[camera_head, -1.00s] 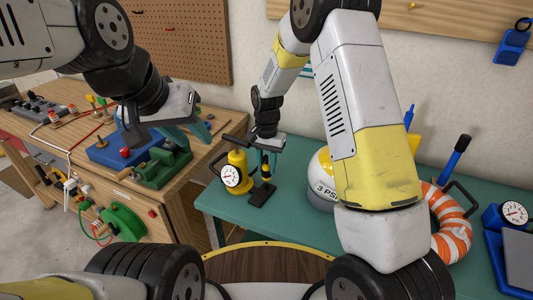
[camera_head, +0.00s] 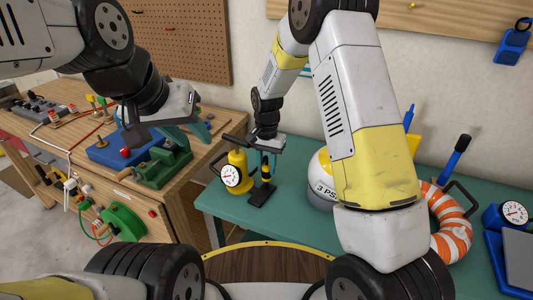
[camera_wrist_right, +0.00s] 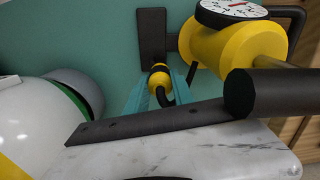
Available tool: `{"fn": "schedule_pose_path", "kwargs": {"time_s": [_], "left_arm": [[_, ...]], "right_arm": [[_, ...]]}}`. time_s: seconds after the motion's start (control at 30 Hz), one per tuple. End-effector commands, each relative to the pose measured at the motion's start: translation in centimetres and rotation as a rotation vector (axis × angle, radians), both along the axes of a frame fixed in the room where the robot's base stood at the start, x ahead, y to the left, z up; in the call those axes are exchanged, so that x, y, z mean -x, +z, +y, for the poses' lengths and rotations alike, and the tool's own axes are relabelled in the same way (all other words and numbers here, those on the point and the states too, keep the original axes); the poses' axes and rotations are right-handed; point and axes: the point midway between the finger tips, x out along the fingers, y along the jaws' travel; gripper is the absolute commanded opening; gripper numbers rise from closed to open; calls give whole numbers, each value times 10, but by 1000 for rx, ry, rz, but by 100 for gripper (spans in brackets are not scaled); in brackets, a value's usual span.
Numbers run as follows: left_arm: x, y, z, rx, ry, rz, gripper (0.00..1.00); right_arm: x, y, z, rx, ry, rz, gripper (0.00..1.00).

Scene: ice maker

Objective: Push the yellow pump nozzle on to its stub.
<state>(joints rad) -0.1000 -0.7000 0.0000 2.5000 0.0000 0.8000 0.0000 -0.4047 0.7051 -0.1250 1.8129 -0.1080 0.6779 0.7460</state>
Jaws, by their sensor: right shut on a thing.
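The yellow pump nozzle (camera_head: 266,172) is upright over a black base plate (camera_head: 261,195) on the green table. In the right wrist view, the nozzle (camera_wrist_right: 159,78) is between the teal fingers of my right gripper (camera_wrist_right: 160,95), which is shut on it. A black hose curves from its near end. The stub is hidden, so I cannot tell how far the nozzle sits on it. My right gripper (camera_head: 267,158) points down from above. My left gripper (camera_head: 196,127) hangs over the wooden bench, away from the nozzle; its finger gap is unclear.
A yellow pump (camera_head: 236,172) with a gauge and black handle stands close left of the nozzle. A white round tank (camera_head: 322,185) stands to the right. An orange-striped ring (camera_head: 455,235) lies further right. A green vise (camera_head: 165,165) is on the bench below my left gripper.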

Motion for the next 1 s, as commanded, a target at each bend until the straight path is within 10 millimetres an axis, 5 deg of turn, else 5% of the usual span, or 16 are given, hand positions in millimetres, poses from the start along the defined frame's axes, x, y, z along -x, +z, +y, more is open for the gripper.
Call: {"fn": "schedule_pose_path", "kwargs": {"time_s": [0.97, 1.0], "left_arm": [[0, 0, 0, 0, 0, 0, 36], [0, 0, 0, 0, 0, 0, 36]], "right_arm": [[0, -23, 0, 1, 0, 1, 0], [0, -23, 0, 0, 0, 0, 31]]}}
